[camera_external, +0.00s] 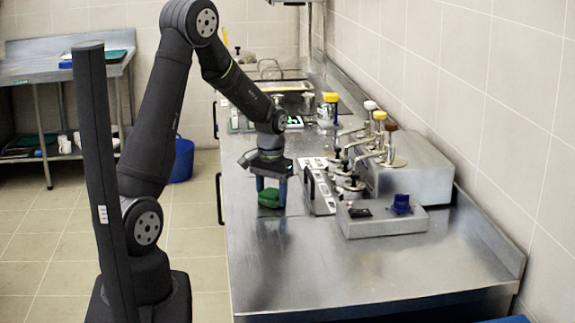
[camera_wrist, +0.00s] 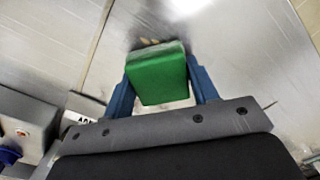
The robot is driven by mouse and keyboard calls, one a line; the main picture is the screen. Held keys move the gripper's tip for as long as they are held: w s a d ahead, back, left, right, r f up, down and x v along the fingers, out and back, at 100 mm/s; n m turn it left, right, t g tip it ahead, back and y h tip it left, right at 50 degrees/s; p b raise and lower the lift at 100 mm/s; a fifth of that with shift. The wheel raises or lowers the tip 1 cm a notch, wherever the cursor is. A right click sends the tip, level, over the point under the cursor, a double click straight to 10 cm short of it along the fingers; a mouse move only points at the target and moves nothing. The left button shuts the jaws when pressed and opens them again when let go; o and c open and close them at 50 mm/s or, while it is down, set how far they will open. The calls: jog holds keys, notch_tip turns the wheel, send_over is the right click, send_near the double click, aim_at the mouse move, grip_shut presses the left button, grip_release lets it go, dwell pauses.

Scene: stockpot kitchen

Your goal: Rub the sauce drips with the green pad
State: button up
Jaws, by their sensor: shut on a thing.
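My gripper (camera_external: 270,186) is shut on the green pad (camera_external: 268,198), low over the left part of the steel worktop. In the wrist view the green pad (camera_wrist: 158,76) sits between the two blue fingers of my gripper (camera_wrist: 160,84). I cannot tell if the pad touches the worktop. Small brownish marks, perhaps sauce drips (camera_wrist: 149,41), show just beyond the pad's far edge in the wrist view. The pad may hide more of them. I cannot make out any drips in the external view.
The steel worktop (camera_external: 330,265) is bare at the front. Right of my gripper stand a switch panel (camera_external: 319,187), a grey box with a blue knob (camera_external: 401,204) and a steel unit with several capped taps (camera_external: 410,165). A blue bin (camera_external: 181,160) stands on the floor at left.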

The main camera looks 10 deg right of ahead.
aim_at(273, 198)
jog(key=shift+w, duration=0.5)
jog(key=shift+w+f, duration=0.25)
jog(key=shift+w, duration=0.05)
jog(key=shift+w+r, duration=0.2)
jog(key=shift+w, duration=0.25)
jog(key=shift+w+f, duration=0.1)
jog(key=shift+w, duration=0.6)
jog(key=shift+s+r, duration=0.2)
jog(key=shift+s, duration=0.05)
jog(key=shift+s+f, duration=0.2)
jog(key=shift+s, duration=0.25)
jog(key=shift+s+r, duration=0.25)
jog(key=shift+s+f, duration=0.2)
jog(key=shift+s, duration=0.35)
jog(key=shift+s+r, duration=0.15)
jog(key=shift+s, duration=0.9)
jog(key=shift+s+f, duration=0.3)
jog(key=shift+s, duration=0.1)
jog(key=shift+s+r, duration=0.2)
jog(key=shift+s, duration=0.6)
jog(key=shift+s+f, duration=0.1)
jog(key=shift+s, duration=0.25)
notch_tip(273, 198, up, 8)
jog(key=shift+w, duration=0.15)
